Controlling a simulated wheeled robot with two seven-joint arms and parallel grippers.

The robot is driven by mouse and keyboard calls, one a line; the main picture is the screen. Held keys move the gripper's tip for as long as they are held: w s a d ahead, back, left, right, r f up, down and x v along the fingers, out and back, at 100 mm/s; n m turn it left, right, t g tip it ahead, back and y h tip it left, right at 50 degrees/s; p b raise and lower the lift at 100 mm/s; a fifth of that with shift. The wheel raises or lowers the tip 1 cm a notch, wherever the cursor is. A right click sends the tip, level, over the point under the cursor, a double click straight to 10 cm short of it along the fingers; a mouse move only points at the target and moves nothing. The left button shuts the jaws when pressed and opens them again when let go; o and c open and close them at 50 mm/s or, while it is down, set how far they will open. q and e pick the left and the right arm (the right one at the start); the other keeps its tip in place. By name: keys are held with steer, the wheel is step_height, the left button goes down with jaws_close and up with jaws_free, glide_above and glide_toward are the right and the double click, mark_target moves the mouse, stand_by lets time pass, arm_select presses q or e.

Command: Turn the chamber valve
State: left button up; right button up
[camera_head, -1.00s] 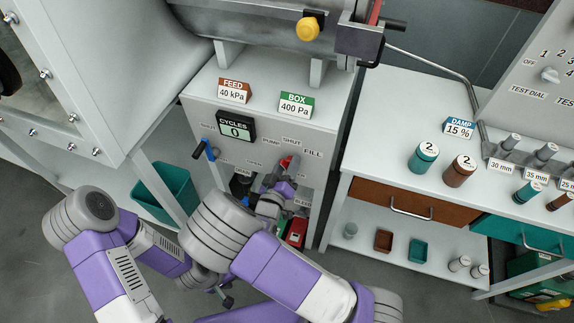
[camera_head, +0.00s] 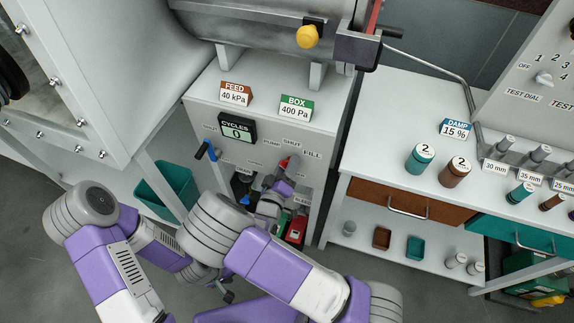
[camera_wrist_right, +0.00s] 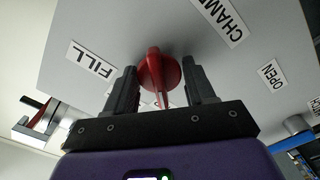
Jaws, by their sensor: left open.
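The red chamber valve handle (camera_wrist_right: 155,76) sits on the grey panel, between the FILL label (camera_wrist_right: 90,60) and the partly cut-off CHAMBER label (camera_wrist_right: 222,20). My right gripper (camera_wrist_right: 161,80) is open, with one finger on each side of the red handle and gaps visible between. In the head view the red handle (camera_head: 284,162) is small and partly hidden by my right gripper (camera_head: 286,172). My left gripper (camera_head: 226,291) is low near the floor, mostly hidden behind my arms, and away from the panel.
A blue-handled lever (camera_head: 205,150) is left of the valve on the same panel. A CYCLES display (camera_head: 238,129) reads 0. A white bench (camera_head: 400,120) with cylinders stands at right.

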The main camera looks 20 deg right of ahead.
steer(key=shift+o, duration=1.3)
steer(key=shift+s, duration=0.1)
steer(key=p+v, duration=0.1)
steer(key=v, duration=0.6)
steer(key=shift+s+a, duration=0.2)
steer(key=shift+d+f, duration=0.1)
